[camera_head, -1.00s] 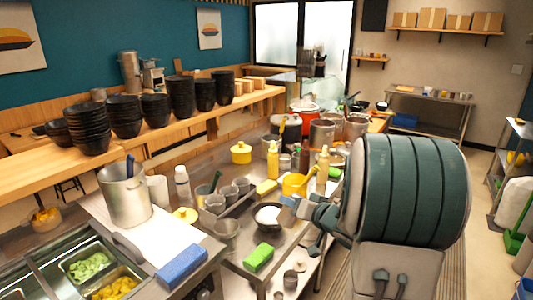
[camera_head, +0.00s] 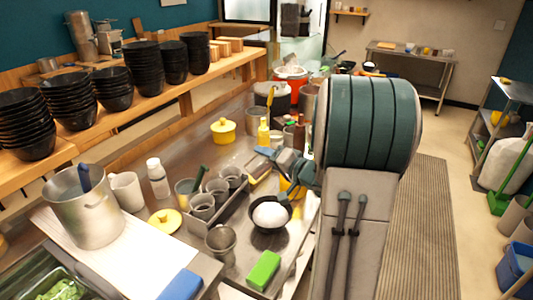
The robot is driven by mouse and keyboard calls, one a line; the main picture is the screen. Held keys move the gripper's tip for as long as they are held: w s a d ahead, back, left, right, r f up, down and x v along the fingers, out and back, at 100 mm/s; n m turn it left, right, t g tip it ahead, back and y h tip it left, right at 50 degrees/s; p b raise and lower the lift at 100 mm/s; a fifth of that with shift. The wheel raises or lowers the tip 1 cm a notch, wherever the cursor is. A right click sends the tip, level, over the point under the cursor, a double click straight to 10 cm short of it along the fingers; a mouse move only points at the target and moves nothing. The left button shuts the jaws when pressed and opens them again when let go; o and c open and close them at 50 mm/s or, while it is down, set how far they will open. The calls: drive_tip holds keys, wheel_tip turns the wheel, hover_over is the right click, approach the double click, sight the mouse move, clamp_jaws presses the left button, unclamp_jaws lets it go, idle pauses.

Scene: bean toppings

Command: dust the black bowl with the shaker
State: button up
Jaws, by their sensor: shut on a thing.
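The black bowl (camera_head: 286,224), filled with a white heap, stands upright on the steel counter just right of the topping rack. My gripper (camera_head: 263,155) is beyond the bowl in the picture, over the counter near the yellow sponge (camera_head: 258,173). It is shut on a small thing. The held thing is too small and too much covered by the gripper for me to tell whether it is the shaker. My arm hides part of the counter right of the bowl.
A rack with several grey cups (camera_head: 203,207) stands left of the bowl, and a green sponge (camera_head: 263,270) lies in front of it. A yellow pot (camera_head: 223,131) and bottles stand farther back. A large steel pot (camera_head: 90,207) is at left. The floor at right (camera_head: 440,150) has free room.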

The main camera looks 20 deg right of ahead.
sight(264, 172)
drive_tip(key=f+m+b, duration=0.1)
drive_tip(key=m, duration=0.1)
drive_tip(key=a+f+m+t+y+b, duration=0.1)
drive_tip(key=f+m, duration=0.1)
drive_tip(key=shift+s+a+f, duration=0.1)
drive_tip(key=shift+a+f, duration=0.05)
drive_tip(key=shift+f, duration=0.05)
drive_tip(key=m, duration=0.1)
drive_tip(key=f+m+b, duration=0.1)
drive_tip(key=shift+m+t, duration=0.4)
drive_tip(key=f+m+t, duration=0.1)
drive_tip(key=m, duration=0.2)
drive_tip(key=f+m+t, duration=0.1)
drive_tip(key=f+m, duration=0.1)
drive_tip(key=m, duration=0.2)
drive_tip(key=f+m+b, duration=0.1)
drive_tip(key=f+m, duration=0.1)
drive_tip(key=m, duration=0.1)
drive_tip(key=shift+d+f+t+h, duration=0.1)
drive_tip(key=shift+d+t+h, duration=0.3)
drive_tip(key=shift+c, duration=1)
